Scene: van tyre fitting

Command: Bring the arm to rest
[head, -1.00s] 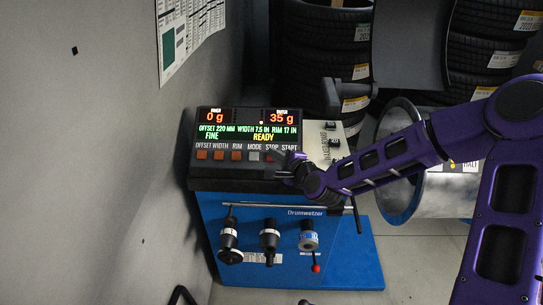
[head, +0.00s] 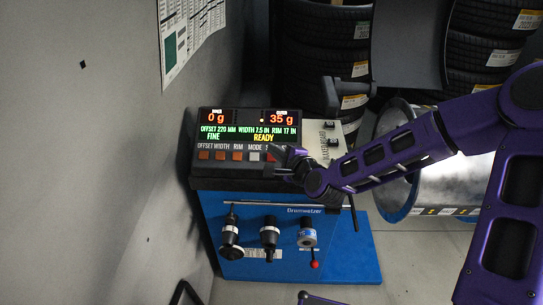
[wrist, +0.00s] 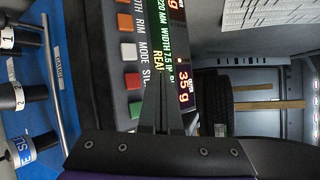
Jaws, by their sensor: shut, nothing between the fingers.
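My purple arm reaches in from the right in the head view. My gripper (head: 278,163) is in front of the right end of the balancer's button row and covers the stop and start buttons in that view. In the wrist view the gripper (wrist: 161,85) has its dark fingers together with nothing between them. The balancer's control panel (head: 240,170) has a lit display (head: 252,126) reading 0 g, 35 g, FINE and READY. I cannot tell whether the fingertips touch the panel.
The blue balancer cabinet (head: 345,255) carries several cone and nut fittings below the panel. A metal drum (head: 440,190) is behind my arm. Stacked tyres (head: 320,60) stand at the back. A grey wall (head: 80,150) with a chart (head: 187,35) closes off the left.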

